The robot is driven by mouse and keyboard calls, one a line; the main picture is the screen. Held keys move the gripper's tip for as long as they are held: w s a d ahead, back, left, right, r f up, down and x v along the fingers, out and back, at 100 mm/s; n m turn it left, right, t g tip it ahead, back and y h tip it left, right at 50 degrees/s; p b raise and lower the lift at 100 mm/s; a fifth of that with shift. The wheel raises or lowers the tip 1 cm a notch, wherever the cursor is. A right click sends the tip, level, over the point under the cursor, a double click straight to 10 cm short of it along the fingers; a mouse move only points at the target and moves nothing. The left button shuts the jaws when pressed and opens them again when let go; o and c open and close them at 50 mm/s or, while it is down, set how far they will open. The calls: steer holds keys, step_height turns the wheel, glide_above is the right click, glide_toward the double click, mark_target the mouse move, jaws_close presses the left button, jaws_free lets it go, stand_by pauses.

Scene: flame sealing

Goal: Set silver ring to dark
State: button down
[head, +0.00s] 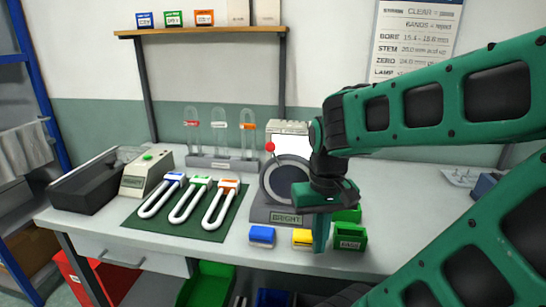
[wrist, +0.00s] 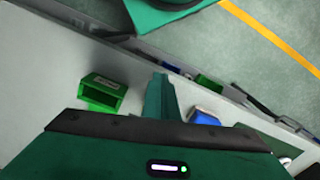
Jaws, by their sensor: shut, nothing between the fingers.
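The silver ring (head: 265,187) surrounds a dark round disc on a grey device labelled "BRIGHT" (head: 286,218). A lever with a red ball knob (head: 270,147) stands up at the ring's upper left. My arm covers the ring's right side. My gripper (head: 321,240) is shut and empty, pointing down in front of the device's right side, by the small coloured bins. The wrist view shows its fingers together (wrist: 158,95), with neither ring nor knob in sight.
Blue (head: 262,236), yellow (head: 302,237) and green (head: 350,237) bins line the front edge. A green mat (head: 140,222) with several U-shaped tubes lies left of the device. Clear tubes stand in a rack (head: 225,163) behind. The table's right part is mostly clear.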

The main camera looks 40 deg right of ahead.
steer(key=c, duration=2.1)
jaws_free()
steer(key=shift+s+r, duration=0.1)
steer(key=o, duration=0.6)
steer(key=r, duration=0.1)
steer(key=w+r, duration=0.1)
steer(key=r, duration=0.1)
steer(key=shift+w+d+n, duration=0.2)
steer(key=shift+d+n, duration=0.1)
steer(key=shift+d, duration=0.1)
step_height(320, 180, up, 22)
steer(key=n, duration=0.7)
glide_above(269, 146)
steer(key=w+d, duration=0.1)
steer(key=shift+w+d, duration=0.15)
steer(key=shift+f, duration=5.45)
jaws_close()
